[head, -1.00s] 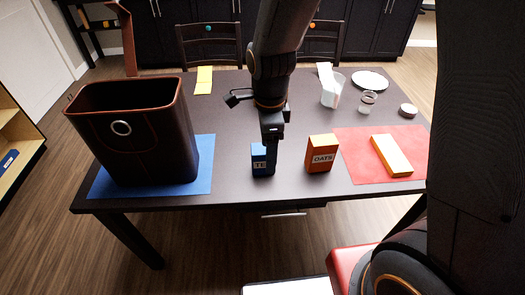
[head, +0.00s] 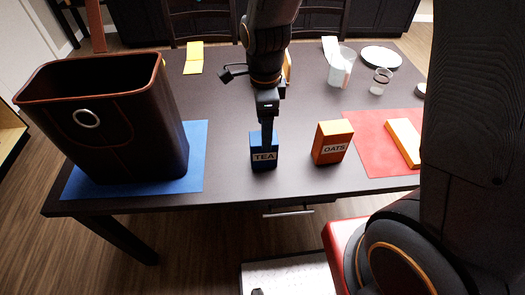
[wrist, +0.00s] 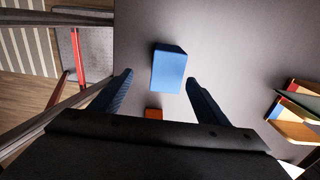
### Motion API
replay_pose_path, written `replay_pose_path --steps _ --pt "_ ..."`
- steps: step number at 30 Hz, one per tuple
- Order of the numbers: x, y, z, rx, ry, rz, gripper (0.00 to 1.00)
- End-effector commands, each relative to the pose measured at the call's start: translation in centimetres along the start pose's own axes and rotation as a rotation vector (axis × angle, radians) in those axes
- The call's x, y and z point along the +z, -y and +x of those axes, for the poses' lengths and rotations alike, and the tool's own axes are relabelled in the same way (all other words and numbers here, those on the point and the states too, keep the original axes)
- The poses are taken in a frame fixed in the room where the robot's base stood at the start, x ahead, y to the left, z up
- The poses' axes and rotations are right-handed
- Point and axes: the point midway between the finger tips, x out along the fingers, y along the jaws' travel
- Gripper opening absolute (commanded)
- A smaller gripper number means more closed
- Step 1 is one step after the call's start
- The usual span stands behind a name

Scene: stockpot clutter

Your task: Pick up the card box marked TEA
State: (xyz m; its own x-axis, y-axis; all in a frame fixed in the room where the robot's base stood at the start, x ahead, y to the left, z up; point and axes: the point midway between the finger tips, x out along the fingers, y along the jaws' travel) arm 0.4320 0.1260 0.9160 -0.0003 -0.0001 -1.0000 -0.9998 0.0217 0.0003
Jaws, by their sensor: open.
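The blue card box marked TEA (head: 264,158) stands upright near the front edge of the dark table. In the wrist view the same blue box (wrist: 168,70) lies ahead of my fingertips, roughly in line with the gap between them. My gripper (head: 267,124) points down at the top of the box in the head view and hides part of its upper face. In the wrist view my gripper (wrist: 158,82) is open, with nothing between its fingers. I cannot tell whether a finger touches the box.
An orange OATS box (head: 332,143) stands close to the right. A large dark bin (head: 130,130) stands on a blue mat (head: 196,165) to the left. A yellow block (head: 403,142) lies on a red mat (head: 370,155). Cups and a plate (head: 382,57) are behind.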

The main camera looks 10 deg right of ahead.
Motion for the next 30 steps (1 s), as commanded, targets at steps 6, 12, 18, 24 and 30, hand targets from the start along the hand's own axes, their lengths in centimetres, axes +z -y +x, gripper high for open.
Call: replay_pose_path --steps 6,12,18,24,30 --pt "0.1 0.7 2.6 0.0 0.0 -0.001 0.69" --pt "0.1 0.8 3.5 0.001 0.0 -0.002 0.69" --pt "0.1 0.8 5.2 0.002 -0.001 -0.003 0.69" --pt "0.1 0.9 6.6 0.002 -0.001 -0.003 0.69" --pt "0.1 1.2 8.9 0.004 -0.001 -0.003 0.69"
